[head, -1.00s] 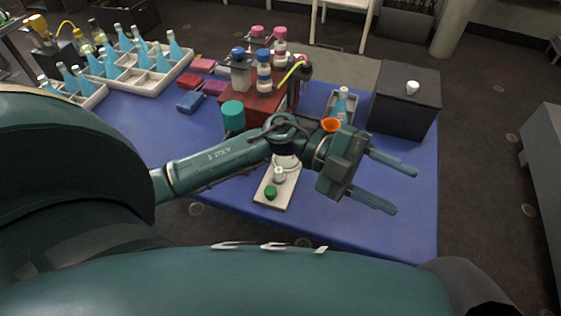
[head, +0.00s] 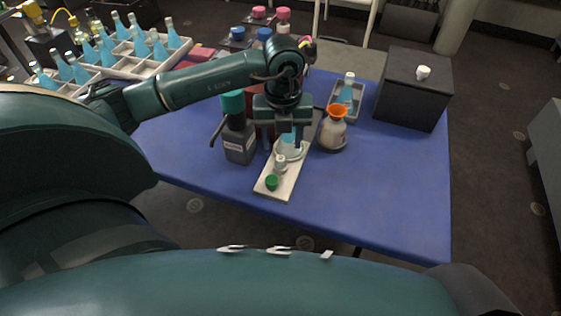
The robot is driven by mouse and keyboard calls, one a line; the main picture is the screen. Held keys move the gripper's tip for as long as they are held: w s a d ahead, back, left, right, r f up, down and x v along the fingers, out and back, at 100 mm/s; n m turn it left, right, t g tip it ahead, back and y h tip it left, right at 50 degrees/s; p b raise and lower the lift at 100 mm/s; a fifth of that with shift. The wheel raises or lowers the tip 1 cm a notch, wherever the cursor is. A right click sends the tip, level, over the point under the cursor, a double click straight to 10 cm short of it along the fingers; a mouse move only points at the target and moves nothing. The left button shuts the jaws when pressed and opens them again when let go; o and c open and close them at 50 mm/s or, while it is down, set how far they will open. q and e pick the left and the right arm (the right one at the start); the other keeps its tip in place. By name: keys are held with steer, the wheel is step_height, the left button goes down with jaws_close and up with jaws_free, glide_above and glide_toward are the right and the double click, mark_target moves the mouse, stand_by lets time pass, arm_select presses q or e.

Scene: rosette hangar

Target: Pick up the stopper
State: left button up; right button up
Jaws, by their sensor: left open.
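A pale board (head: 271,194) lies near the front edge of the blue table. A small green stopper-like piece (head: 271,183) stands at its near end, with a small white piece (head: 280,162) just behind it. Another small white stopper-like piece (head: 423,72) sits on the dark box at the right; I cannot tell which one is the stopper. My left gripper (head: 284,142) is open and points down over the far part of the board, behind the white and green pieces. My right gripper is out of view.
A grey jug (head: 239,144) stands left of the board; a flask with an orange funnel (head: 334,132) stands right of it. A blue bottle in a tray (head: 347,93) and the dark box (head: 411,95) are farther right. The table's front right (head: 390,190) is clear.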

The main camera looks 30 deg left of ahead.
mark_target(281, 158)
arm_select(q)
steer(key=shift+a+f, duration=0.15)
steer(key=shift+f, duration=1.35)
steer(key=shift+a+f, duration=0.15)
steer(key=shift+f, duration=1.35)
steer(key=shift+c, duration=0.4)
steer(key=shift+w, duration=0.1)
steer(key=c, duration=1)
steer(key=shift+r, duration=0.1)
